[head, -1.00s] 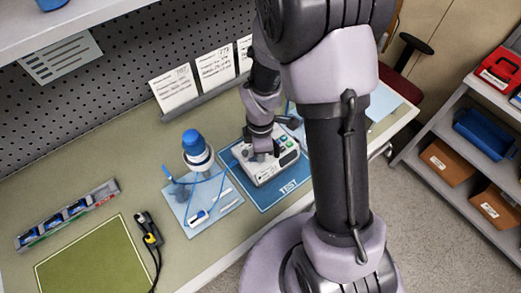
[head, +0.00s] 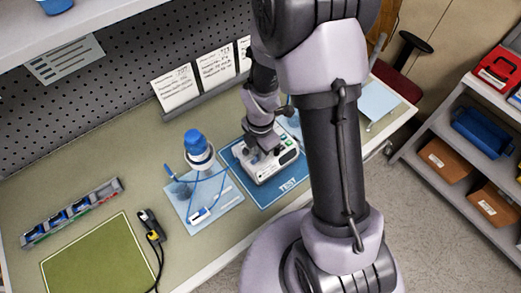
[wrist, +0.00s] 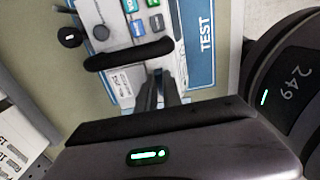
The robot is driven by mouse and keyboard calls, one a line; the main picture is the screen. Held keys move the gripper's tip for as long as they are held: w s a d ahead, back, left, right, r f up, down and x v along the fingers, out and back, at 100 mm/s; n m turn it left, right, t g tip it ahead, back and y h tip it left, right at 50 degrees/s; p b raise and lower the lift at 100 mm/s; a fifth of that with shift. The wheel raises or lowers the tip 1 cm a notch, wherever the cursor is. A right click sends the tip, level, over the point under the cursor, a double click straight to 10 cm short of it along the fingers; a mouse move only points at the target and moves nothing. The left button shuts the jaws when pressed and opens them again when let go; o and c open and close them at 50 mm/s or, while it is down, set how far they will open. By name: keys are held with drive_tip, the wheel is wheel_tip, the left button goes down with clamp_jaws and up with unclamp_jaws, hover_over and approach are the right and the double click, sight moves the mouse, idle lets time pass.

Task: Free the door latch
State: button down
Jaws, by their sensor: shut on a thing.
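The white infusion pump (head: 283,164) with colored keys lies on the blue TEST mat (head: 283,197). Its keyed face also shows in the wrist view (wrist: 120,22). My gripper (head: 260,151) is down at the pump's left part. In the wrist view, my gripper's narrow fingers (wrist: 164,88) are close together at the pump's face beside a dark rounded bar (wrist: 128,54). They are shut on a small part there, apparently the door latch. The latch itself is mostly hidden by the fingers, and I cannot tell its angle.
A blue-capped bottle (head: 198,148) with blue tubing stands on a light blue sheet (head: 225,199) left of the pump. A grey strip of blue items (head: 72,211), a yellow-black connector (head: 151,232) and a green mat (head: 95,262) lie farther left. Cards (head: 177,87) stand behind.

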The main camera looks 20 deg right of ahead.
idle(0.3)
drive_tip(key=c, duration=1.5)
unclamp_jaws()
wheel_tip(320, 180, up, 18)
drive_tip(key=p, duration=0.4)
drive_tip(key=shift+f+p, duration=0.25)
drive_tip(key=shift+p, duration=0.1)
